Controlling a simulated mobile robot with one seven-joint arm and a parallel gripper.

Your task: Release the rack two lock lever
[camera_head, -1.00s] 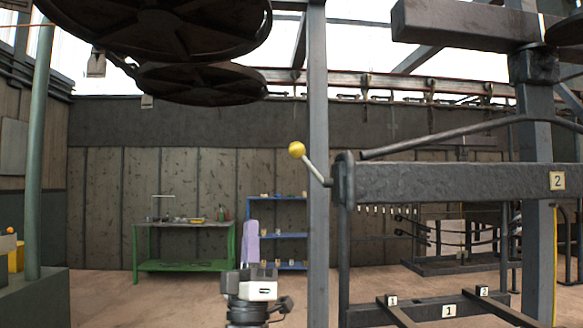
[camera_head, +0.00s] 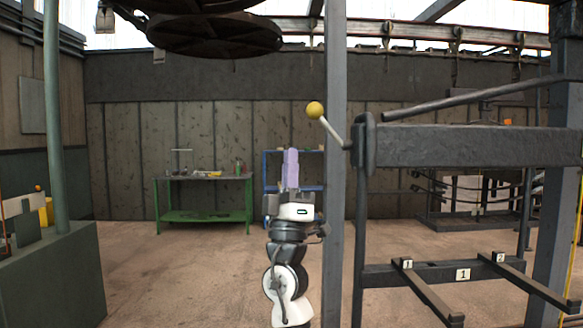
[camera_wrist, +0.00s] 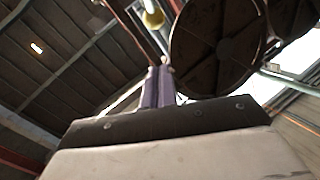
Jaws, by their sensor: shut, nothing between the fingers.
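The lock lever, a pale rod with a yellow ball knob (camera_head: 314,110), slants up and left from the end of the dark upper beam (camera_head: 470,146). The beam's number plate is out of the head view now. My gripper (camera_head: 290,153), with purple fingers pointing up, is left of and below the knob in the head view. Its fingers are shut and empty. In the wrist view my gripper (camera_wrist: 160,70) points toward a yellow ball (camera_wrist: 153,17), which shows beyond the fingertips and apart from them.
A grey post (camera_head: 335,200) stands just right of my arm. A lower bar labelled 1 (camera_head: 440,273) has two prongs jutting forward. Dark round discs (camera_head: 215,35) hang overhead. A green bench (camera_head: 205,178) and blue shelf (camera_head: 270,185) stand behind. The floor at left centre is open.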

